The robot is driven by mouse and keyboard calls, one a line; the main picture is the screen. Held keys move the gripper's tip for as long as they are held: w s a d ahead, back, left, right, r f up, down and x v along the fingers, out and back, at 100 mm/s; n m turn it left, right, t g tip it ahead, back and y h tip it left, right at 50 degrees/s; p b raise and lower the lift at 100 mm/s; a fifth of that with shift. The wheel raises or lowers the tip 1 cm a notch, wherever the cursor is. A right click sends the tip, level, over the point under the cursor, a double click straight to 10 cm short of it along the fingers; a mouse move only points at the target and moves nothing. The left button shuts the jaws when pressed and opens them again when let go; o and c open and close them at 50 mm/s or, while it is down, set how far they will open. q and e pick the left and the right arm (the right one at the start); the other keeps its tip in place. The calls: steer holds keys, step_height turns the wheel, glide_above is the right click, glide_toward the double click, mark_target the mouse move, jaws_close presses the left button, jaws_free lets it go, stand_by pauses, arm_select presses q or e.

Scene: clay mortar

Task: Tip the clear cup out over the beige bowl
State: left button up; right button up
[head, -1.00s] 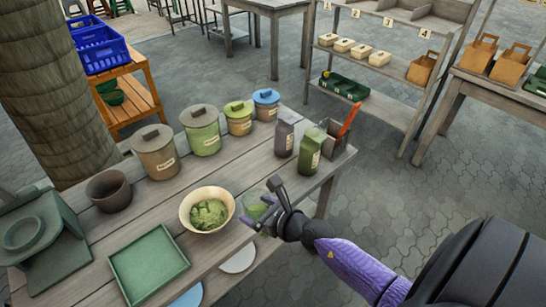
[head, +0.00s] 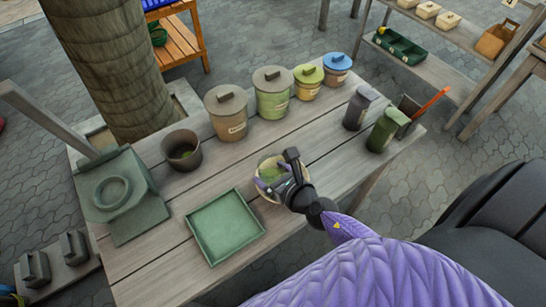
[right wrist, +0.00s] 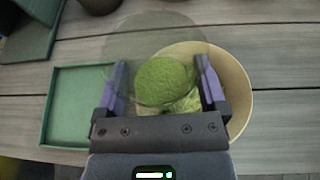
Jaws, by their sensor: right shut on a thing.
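My right gripper (head: 277,177) is shut on the clear cup (right wrist: 128,40); in the right wrist view its two purple fingers (right wrist: 162,85) clasp the cup's sides. Green material (right wrist: 165,80) shows through the clear cup. The beige bowl (right wrist: 240,92) lies behind and below the cup, and a little green shows in it. In the head view the cup and gripper are over the bowl (head: 262,160) and hide most of it. I cannot tell how far the cup is tilted. My left gripper is not in view.
A green square tray (head: 225,228) lies left of the bowl. Bare planks (head: 320,140) lie between the bowl and the boxes.

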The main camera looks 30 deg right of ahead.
steer(key=shift+a+m+y+b, duration=0.25)
steer(key=shift+m+y+b, duration=0.15)
steer(key=shift+m+y, duration=0.15)
steer(key=m+y+b, duration=0.1)
steer(key=m+b, duration=0.1)
steer(key=m, duration=0.1)
steer(key=m+t+y+b, duration=0.1)
steer(key=m+y+b, duration=0.1)
steer(key=m, duration=0.1)
steer(key=r+m+y+b, duration=0.1)
steer(key=m+y+b, duration=0.1)
steer(key=m, duration=0.1)
steer(key=shift+s+a+r, duration=0.1)
steer(key=shift+s+a, duration=0.2)
steer(key=shift+a, duration=0.1)
steer(key=shift+d+r+m+t+y+b, duration=0.1)
steer(key=shift+r+m+t+y+b, duration=0.15)
steer(key=shift+m, duration=0.4)
steer(key=shift+d+r+m+t+y+b, duration=0.1)
steer(key=shift+m+t+y, duration=0.1)
steer(key=shift+m+t, duration=0.3)
steer(key=shift+w, duration=0.1)
